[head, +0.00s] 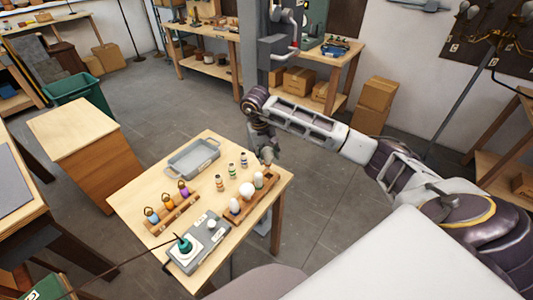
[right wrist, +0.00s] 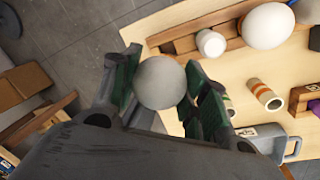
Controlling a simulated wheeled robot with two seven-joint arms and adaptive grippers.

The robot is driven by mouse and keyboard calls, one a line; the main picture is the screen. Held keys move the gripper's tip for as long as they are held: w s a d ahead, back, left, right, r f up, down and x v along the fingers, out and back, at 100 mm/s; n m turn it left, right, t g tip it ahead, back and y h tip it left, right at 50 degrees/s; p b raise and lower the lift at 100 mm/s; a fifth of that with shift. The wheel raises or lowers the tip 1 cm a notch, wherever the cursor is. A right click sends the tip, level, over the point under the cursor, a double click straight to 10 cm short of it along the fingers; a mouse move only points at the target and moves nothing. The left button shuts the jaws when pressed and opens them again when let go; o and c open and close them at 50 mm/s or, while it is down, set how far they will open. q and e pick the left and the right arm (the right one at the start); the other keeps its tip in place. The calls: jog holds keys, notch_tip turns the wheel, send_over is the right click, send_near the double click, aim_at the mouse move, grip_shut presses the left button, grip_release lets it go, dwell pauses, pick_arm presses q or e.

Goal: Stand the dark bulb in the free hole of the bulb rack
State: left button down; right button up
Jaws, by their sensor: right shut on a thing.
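My right gripper (head: 264,150) is shut on a round grey bulb, the dark bulb (right wrist: 160,82), above the table's far right corner. In the right wrist view the fingers (right wrist: 163,92) grip it on both sides. The wooden bulb rack (head: 252,203) lies along the table's right edge, just nearer than the gripper. It holds several pale bulbs, among them a large white one (right wrist: 268,26) and a small one (right wrist: 210,42). The far end of the rack (right wrist: 172,40) looks empty of bulbs; I cannot clearly make out the hole. The left gripper is out of view.
On the wooden table (head: 150,187) are a grey tray (head: 193,157), several striped small cylinders (head: 220,182), a wooden holder with coloured items (head: 173,213), and a grey box with a green-topped part (head: 200,240).

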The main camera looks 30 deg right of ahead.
aim_at(269, 166)
jog(key=shift+w+d, duration=0.1)
jog(key=shift+d, duration=0.15)
jog(key=shift+s+r+n, duration=0.15)
jog(key=shift+s+n, duration=0.15)
jog(key=shift+s, duration=0.05)
jog(key=shift+w, duration=0.1)
jog(key=shift+f, duration=0.25)
jog(key=shift+f+b, duration=0.95)
jog(key=shift+f, duration=0.9)
jog(key=shift+f+b, duration=1.05)
jog(key=shift+f, duration=0.3)
jog(key=shift+f+b, duration=0.25)
jog(key=shift+b, duration=0.05)
